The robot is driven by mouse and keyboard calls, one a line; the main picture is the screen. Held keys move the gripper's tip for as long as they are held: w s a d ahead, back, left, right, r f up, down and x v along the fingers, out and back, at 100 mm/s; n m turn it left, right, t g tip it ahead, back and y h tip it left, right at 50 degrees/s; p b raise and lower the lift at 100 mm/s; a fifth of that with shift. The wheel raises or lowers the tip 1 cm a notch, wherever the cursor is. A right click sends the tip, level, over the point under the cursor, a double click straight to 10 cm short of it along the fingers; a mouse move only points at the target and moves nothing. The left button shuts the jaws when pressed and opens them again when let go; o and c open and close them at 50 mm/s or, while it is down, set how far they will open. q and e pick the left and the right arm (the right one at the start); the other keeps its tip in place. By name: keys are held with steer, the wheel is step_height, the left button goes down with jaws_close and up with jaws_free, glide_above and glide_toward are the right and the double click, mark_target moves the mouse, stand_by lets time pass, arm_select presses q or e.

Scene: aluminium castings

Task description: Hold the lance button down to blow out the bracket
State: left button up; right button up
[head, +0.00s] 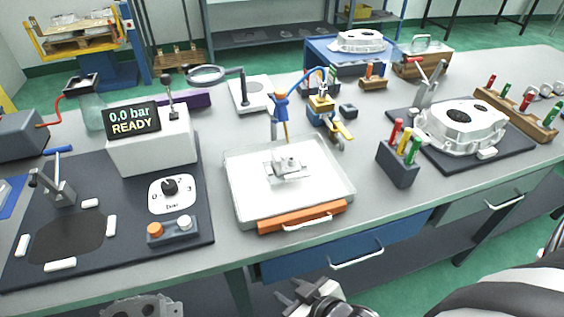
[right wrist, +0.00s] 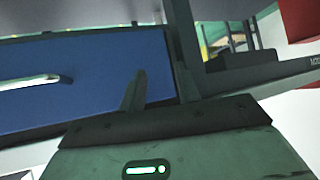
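The bracket (head: 287,164), a small silver casting, sits in the middle of a white tray (head: 240,198) on the bench. A blue lance-like tool with a brass tip (head: 281,108) stands behind the tray, with a blue hose arching from it to the right. Its button is too small to make out. My right gripper (head: 305,292) is low in front of the bench, below the tray. Its fingers are apart and empty, and the right wrist view (right wrist: 158,90) shows them before a blue drawer. My left gripper is not in view.
A box (head: 150,150) reads "0.0 bar READY" at left. A grey holder (head: 397,166) stands right of the tray.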

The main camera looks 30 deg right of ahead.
jaws_close()
stand_by(1.7)
